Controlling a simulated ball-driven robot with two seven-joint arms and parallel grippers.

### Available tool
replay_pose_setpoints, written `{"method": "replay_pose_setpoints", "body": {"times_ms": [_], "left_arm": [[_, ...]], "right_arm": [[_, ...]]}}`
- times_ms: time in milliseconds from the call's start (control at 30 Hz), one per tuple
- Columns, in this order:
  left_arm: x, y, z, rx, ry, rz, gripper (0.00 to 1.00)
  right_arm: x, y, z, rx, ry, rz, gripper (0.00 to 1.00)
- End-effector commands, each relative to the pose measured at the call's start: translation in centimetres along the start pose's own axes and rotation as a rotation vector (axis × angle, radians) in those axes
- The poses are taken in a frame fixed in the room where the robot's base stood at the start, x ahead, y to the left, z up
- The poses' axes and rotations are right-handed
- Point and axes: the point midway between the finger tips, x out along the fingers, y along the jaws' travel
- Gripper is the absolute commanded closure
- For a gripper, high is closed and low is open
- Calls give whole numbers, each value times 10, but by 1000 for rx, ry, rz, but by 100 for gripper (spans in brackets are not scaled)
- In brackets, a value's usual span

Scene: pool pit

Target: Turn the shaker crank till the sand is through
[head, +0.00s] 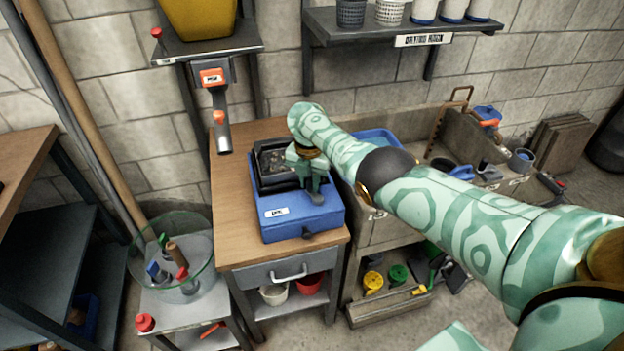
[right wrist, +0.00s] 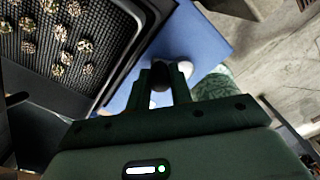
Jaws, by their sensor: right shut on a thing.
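The shaker is a blue box (head: 300,222) on a wooden-topped bench, with a black sieve tray (head: 268,168) on top. In the right wrist view the tray's mesh (right wrist: 42,58) carries several rough, pebbly clumps; loose sand cannot be made out on the part that shows. My right gripper (head: 316,192) reaches down over the right side of the shaker. It is shut on the crank's dark knob (right wrist: 160,82), which shows between the fingers in the right wrist view. The rest of the crank is mostly hidden by the gripper. My left gripper is not in view.
A scanner-like tool with an orange label (head: 213,78) hangs left of the bench. A glass bowl (head: 172,250) with tools stands at lower left. A blue tray (head: 378,138) and a cluttered sink-like trough (head: 440,150) lie right, behind my arm. Bare bench top (head: 232,190) shows left of the shaker.

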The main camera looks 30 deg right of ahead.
Motion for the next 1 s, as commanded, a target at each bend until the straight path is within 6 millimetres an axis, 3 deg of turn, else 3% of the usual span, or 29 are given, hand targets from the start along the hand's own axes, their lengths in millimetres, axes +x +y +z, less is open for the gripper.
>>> {"method": "replay_pose_setpoints", "body": {"times_ms": [300,767,800,867,1000], "left_arm": [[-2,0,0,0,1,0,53],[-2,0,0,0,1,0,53],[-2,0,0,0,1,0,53],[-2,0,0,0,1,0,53],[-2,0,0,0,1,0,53]], "right_arm": [[-1,2,-3,-95,-2,1,100],[-1,2,-3,-107,-3,1,100],[-1,2,-3,-107,-3,1,73],[-1,2,-3,-107,-3,1,57],[0,2,-3,-107,-2,1,57]]}}
